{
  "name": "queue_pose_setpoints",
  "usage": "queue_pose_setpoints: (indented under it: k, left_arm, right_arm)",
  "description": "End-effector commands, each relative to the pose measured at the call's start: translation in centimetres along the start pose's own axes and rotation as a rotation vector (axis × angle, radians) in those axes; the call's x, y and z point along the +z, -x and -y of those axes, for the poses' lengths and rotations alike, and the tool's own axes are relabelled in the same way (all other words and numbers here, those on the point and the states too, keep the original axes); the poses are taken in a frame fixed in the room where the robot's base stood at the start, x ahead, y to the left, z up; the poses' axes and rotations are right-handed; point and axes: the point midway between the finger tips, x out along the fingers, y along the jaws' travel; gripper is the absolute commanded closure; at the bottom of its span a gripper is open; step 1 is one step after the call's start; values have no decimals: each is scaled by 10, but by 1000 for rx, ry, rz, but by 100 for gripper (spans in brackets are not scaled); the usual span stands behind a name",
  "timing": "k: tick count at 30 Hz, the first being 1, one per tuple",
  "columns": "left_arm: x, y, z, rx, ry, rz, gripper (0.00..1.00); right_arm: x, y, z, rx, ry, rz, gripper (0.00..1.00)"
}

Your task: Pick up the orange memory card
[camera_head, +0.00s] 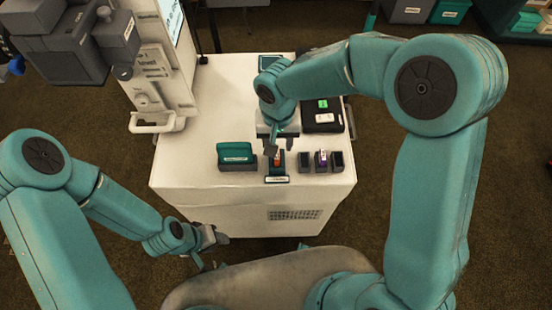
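The orange memory card (277,161) stands in a small dark teal holder (276,179) near the front edge of the white cabinet top. Only a small orange patch of it shows. My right gripper (273,149) points down right over the card, with its fingers at or just above the card's top. I cannot tell whether the fingers touch the card or how far apart they are. My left gripper (215,240) hangs low in front of the cabinet's left front corner, away from the card; its finger opening is too small to tell.
Small dark holders (305,162), one with a purple card (321,158), stand to the right. A black case (323,117) lies behind them. A white machine (160,70) stands at the back left. The cabinet top's left part (190,150) is clear.

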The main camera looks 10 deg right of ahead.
Motion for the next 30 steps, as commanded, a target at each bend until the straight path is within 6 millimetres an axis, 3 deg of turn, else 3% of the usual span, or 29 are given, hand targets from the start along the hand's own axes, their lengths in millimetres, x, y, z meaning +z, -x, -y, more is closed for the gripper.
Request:
queue_pose_setpoints:
  k: [9,17,21,22,30]
  left_arm:
    - [0,7,-2,0,0,0,55]
    - [0,6,-2,0,0,-1,55]
    - [0,6,-2,0,0,-1,55]
    - [0,6,-2,0,0,0,55]
    - [0,6,-2,0,0,-1,55]
  right_arm:
    - [3,-46,4,2,-1,4,54]
    - [2,-49,4,1,-1,2,54]
    - [2,-49,4,1,-1,2,97]
    - [2,-49,4,1,-1,2,100]
    - [2,-49,4,1,-1,2,100]
